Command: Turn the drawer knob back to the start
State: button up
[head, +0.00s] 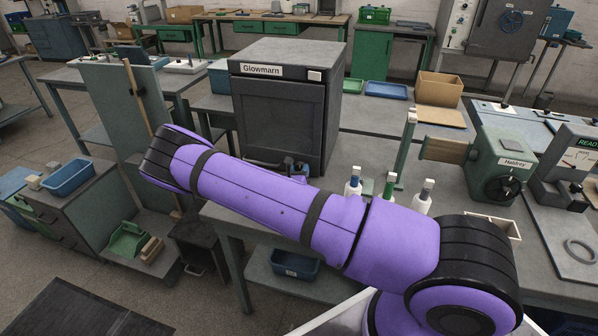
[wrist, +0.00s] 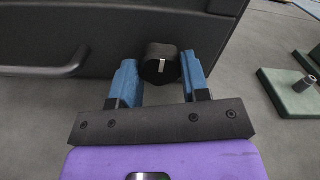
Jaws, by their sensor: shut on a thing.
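The knob (wrist: 160,62) is a short black cylinder with a white mark on its face. It stands out from the dark front of the grey cabinet labelled Glowmarn (head: 285,110), near the bottom edge. In the wrist view the mark looks roughly upright. My gripper (wrist: 158,72) is shut on the knob, with one blue finger at its left and one at its right. In the head view my purple arm crosses in front of the bench. Only a little of my gripper (head: 291,167) shows there, low at the cabinet front, and the knob cannot be made out.
Several bottles (head: 389,186) stand on the bench to the right of the cabinet. The grey bench top is clear just before the cabinet.

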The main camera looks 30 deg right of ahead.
jog(key=o, duration=0.9)
jog(key=v, duration=1.1)
jog(key=shift+w, duration=0.1)
jog(key=shift+r, duration=0.1)
jog(key=s+d+r+m+g+y, duration=0.1)
jog(key=s+r+m+g, duration=0.3)
jog(key=r+m, duration=0.4)
jog(key=s+d+r+m+g, duration=0.2)
jog(key=s+r+m+g, duration=0.25)
jog(key=r, duration=0.45)
jog(key=s+d+r+m+g+y, duration=0.1)
jog(key=s+r+m+g, duration=0.3)
jog(key=r+m, duration=0.45)
jog(key=s+a+r+m+t+y, duration=0.1)
jog(key=s+a+r+m+y, duration=0.1)
jog(key=s+r, duration=0.4)
jog(key=s+a+r+m+t+y, duration=0.2)
jog(key=s+r+m+y, duration=0.2)
jog(key=s+r, duration=0.3)
jog(key=s+a+r+m+t+y, duration=0.2)
jog(key=s+r+m+y, duration=0.1)
jog(key=s+r, duration=0.4)
jog(key=shift+s+a+r+y, duration=0.2)
jog(key=shift+s+y, duration=0.15)
jog(key=shift+y, duration=0.55)
